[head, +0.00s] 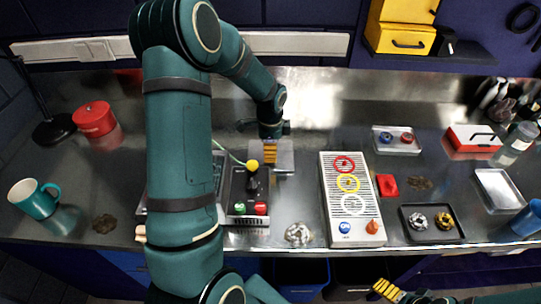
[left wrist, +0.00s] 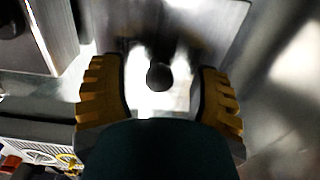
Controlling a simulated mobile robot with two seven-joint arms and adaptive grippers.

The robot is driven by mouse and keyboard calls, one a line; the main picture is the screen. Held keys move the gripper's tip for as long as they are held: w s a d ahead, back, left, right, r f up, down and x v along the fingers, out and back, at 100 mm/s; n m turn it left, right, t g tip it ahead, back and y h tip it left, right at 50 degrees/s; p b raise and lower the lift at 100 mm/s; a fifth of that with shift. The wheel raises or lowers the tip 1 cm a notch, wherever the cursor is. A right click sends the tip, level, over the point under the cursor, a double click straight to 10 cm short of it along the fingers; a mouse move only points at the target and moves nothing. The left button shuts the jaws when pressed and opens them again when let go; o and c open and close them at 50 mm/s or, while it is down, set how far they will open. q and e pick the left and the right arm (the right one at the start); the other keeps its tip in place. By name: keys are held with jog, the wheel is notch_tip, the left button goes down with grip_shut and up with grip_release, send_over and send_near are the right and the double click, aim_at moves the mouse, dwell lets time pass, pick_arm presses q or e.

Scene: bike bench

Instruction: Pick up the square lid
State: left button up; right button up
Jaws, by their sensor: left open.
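The square lid (head: 286,158) is a shiny metal plate lying at the back middle of the bench. In the left wrist view the lid (left wrist: 215,22) shows with a dark round knob (left wrist: 159,77). My left gripper (head: 270,152) is over the lid, pointing down. In the left wrist view its yellow-padded fingers (left wrist: 160,95) are apart, with the knob between them and a gap on each side. The gripper hides part of the lid in the head view. My right gripper (head: 386,290) is at the bottom edge, only partly seen; its opening is unclear.
A black control box (head: 239,208) with a yellow-topped joystick stands in front of the lid. A grey panel (head: 335,180) with coloured rings lies to the right. A red round container (head: 95,118) and teal mug (head: 36,200) are at left. My left arm hides part of the bench.

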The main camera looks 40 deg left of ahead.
pick_arm(q)
jog(key=shift+f, duration=0.4)
grip_shut()
